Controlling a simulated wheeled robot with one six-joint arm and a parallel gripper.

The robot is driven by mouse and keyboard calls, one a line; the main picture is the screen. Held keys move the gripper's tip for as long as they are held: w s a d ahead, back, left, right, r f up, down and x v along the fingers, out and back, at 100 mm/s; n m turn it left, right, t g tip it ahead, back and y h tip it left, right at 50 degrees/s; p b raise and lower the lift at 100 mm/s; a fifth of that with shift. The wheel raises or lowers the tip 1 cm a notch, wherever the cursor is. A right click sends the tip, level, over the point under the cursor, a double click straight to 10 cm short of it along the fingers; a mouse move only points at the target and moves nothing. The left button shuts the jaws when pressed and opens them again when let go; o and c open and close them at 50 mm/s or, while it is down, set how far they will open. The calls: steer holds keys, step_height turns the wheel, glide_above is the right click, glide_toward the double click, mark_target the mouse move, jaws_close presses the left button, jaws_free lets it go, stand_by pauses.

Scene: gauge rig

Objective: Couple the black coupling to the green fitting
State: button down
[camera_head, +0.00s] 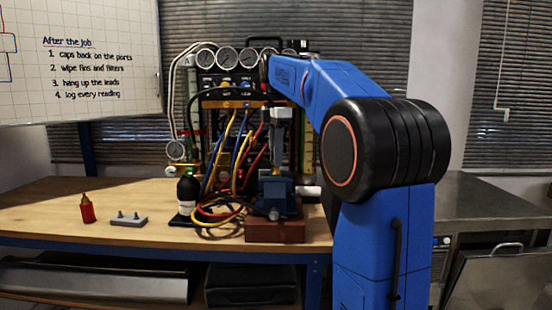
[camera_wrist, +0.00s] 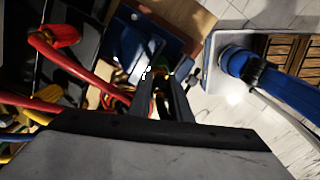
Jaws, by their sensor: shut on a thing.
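My gripper (camera_head: 278,150) points down over the blue vise (camera_head: 275,190) in front of the gauge rig. In the wrist view its two dark fingers (camera_wrist: 163,82) are close together, shut on a small dark thing, likely the black coupling, which the fingers and shadow mostly hide. A small greenish patch shows just beyond the fingertips and may be the green fitting; I cannot tell whether it touches the held thing. The vise also shows in the wrist view (camera_wrist: 136,38), beside the fingertips.
The gauge rig (camera_head: 228,82) stands behind with blue, yellow and red hoses hanging close to my gripper. A black bottle (camera_head: 188,189), a red bottle (camera_head: 87,210) and a grey block with pegs (camera_head: 128,221) stand left. The bench (camera_head: 45,205) is clear at far left.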

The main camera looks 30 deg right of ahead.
steer(key=shift+r, duration=0.9)
steer(key=shift+f, duration=1.45)
stand_by(1.1)
steer(key=shift+r, duration=0.1)
steer(key=shift+r, duration=1.35)
steer(key=shift+f, duration=1.45)
stand_by(1.0)
steer(key=shift+r, duration=0.15)
